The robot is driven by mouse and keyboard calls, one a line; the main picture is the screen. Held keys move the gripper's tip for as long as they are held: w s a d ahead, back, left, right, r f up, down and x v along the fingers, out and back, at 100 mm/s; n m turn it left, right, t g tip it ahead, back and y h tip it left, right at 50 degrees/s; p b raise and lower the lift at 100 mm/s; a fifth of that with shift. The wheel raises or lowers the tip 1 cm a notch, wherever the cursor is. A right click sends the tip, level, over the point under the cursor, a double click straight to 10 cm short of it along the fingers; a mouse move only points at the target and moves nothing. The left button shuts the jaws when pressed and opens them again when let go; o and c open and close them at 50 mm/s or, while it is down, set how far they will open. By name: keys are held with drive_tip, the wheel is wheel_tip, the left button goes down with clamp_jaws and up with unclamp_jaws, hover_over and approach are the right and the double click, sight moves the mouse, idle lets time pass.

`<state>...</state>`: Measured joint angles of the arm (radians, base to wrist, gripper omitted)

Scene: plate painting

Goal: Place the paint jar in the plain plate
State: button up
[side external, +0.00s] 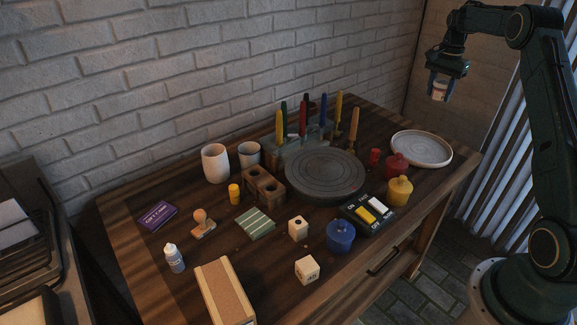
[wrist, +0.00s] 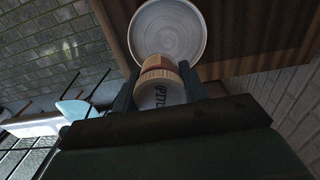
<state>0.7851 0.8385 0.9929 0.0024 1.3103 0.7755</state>
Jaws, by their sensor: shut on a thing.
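My gripper (side external: 440,84) is raised high at the upper right in the side external view. It is shut on a small pale paint jar (side external: 439,94). In the wrist view the jar (wrist: 162,92) sits between the two fingers, with dark lettering on it and an orange-brown band. The plain plate (side external: 421,147) is a round whitish plate with a raised rim, lying empty at the table's far right corner. The jar is well above the plate and apart from it. In the wrist view the plate (wrist: 168,22) shows just beyond the jar, which overlaps its lower edge.
Red (side external: 397,165) and yellow (side external: 399,191) pots stand left of the plate. A grey turntable (side external: 322,175) fills the middle, with a rack of upright coloured tools behind it. A switch box (side external: 367,213) and blue pot (side external: 341,236) stand nearer the front edge.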

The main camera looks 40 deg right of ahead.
drive_tip(key=shift+w+d+f, duration=0.1)
drive_tip(key=shift+w+d, duration=0.05)
drive_tip(key=shift+d, duration=0.7)
drive_tip(key=shift+w+d+f, duration=0.1)
drive_tip(key=shift+w+d, duration=0.05)
drive_tip(key=shift+d, duration=0.7)
drive_tip(key=shift+w+d+f, duration=0.1)
drive_tip(key=shift+w+d, duration=0.05)
drive_tip(key=shift+d, duration=0.7)
hover_over(425, 147)
wheel_tip(425, 147, down, 16)
drive_tip(key=shift+a+r, duration=0.1)
drive_tip(key=shift+r, duration=0.05)
drive_tip(key=shift+f, duration=2.1)
drive_tip(key=shift+f, duration=0.1)
